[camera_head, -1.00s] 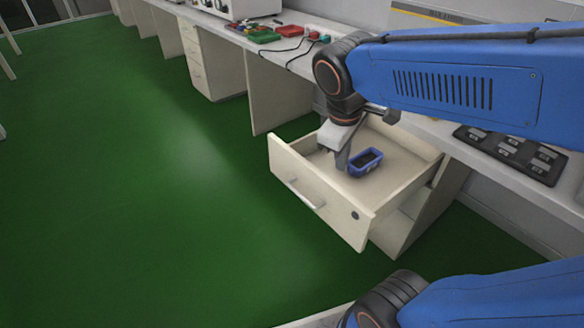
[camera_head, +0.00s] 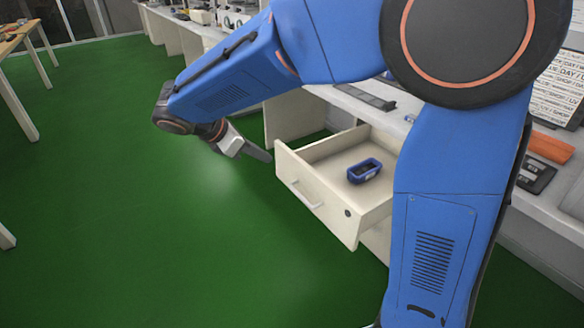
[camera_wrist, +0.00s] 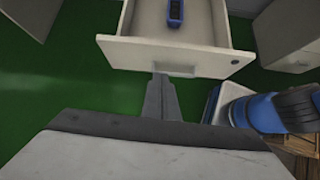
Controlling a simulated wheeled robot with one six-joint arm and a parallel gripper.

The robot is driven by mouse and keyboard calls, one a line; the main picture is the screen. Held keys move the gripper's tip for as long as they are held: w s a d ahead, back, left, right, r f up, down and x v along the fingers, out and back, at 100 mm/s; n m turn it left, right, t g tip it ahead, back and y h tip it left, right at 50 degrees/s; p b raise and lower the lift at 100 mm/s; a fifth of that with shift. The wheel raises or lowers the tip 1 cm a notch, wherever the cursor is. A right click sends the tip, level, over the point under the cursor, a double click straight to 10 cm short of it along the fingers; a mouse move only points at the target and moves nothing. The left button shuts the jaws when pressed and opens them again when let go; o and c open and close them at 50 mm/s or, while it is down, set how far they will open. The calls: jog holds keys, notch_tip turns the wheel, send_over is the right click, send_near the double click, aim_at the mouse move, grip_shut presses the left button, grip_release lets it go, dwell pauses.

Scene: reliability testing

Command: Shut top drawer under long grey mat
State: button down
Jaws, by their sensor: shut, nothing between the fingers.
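The cream top drawer (camera_head: 325,205) is pulled far out, with a silver bar handle (camera_head: 299,194) on its front and a dark lock spot near its right end. A small blue bin (camera_head: 364,170) sits inside it, also in the wrist view (camera_wrist: 175,12). A long dark grey strip (camera_head: 362,96), which looks like the mat, lies on the counter above. My gripper (camera_head: 264,157) is shut and empty, outside the drawer front near its left end. In the wrist view its fingertips (camera_wrist: 162,76) point at the drawer front (camera_wrist: 150,52); I cannot tell whether they touch.
The green floor (camera_head: 150,230) before the drawer is clear. An orange block (camera_head: 550,147) and a dark tray (camera_head: 535,174) lie on the counter at right. A wooden table (camera_head: 20,35) stands far left. My blue arm hides part of the counter and the drawer's right side.

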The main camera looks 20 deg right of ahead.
jog(key=a, duration=0.1)
send_near(300, 167)
notch_tip(300, 167, down, 4)
jog(key=d, duration=0.2)
jog(key=shift+w+d, duration=0.45)
jog(key=shift+d, duration=0.3)
jog(key=w+d, duration=0.3)
jog(key=d, duration=0.7)
jog(key=w+d, duration=0.4)
jog(key=d, duration=0.7)
jog(key=w+d, duration=0.3)
jog(key=d, duration=0.7)
jog(key=shift+w+d, duration=0.2)
jog(key=shift+d, duration=0.1)
